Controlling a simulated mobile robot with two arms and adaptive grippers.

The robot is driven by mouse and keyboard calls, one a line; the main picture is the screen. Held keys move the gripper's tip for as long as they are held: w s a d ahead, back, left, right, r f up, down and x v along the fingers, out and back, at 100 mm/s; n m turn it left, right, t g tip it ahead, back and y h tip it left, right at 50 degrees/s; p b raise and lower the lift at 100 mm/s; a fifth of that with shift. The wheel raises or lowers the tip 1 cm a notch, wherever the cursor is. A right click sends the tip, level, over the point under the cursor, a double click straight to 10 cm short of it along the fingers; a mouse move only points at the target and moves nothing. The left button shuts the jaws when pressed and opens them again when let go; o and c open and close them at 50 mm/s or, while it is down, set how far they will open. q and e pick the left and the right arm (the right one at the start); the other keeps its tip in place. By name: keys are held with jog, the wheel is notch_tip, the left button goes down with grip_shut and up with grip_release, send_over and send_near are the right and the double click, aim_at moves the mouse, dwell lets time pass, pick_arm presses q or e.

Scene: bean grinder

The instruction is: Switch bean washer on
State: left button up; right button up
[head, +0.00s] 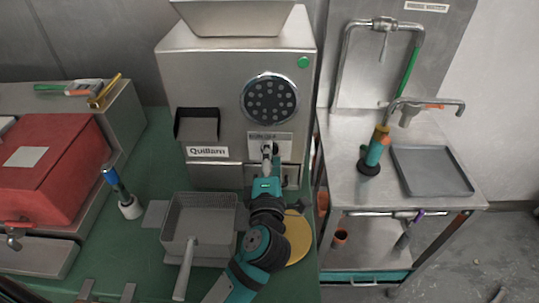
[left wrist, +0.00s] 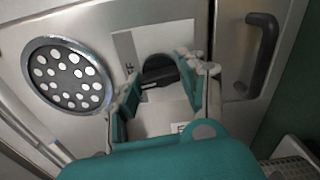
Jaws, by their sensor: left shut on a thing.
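The steel machine labelled Quillam (head: 225,85) stands at the back of the green counter. A round perforated disc (head: 270,101) and a green button (head: 303,62) are on its front. Below the disc is a pale switch plate, and its dark rotary switch (left wrist: 158,76) shows in the left wrist view. My left gripper (head: 268,152) is at this switch. The fingers partly hide the switch in the head view. My right gripper is not in view.
A grey mesh basket (head: 201,203) and a yellow round plate (head: 298,238) flank my left arm. A red box (head: 45,170) is at left. A steel side table (head: 345,150) with a tray (head: 431,171) stands at right. A dark handle (left wrist: 262,55) is right of the switch.

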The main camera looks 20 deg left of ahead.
pick_arm(q)
jog(key=n+p, duration=0.1)
jog(key=n, duration=0.3)
jog(key=shift+n+p, duration=0.3)
jog(key=shift+n, duration=1.8)
jog(key=o, duration=1.2)
jog(key=shift+c, duration=0.2)
jog(key=v, duration=1.2)
jog(key=shift+s, duration=0.1)
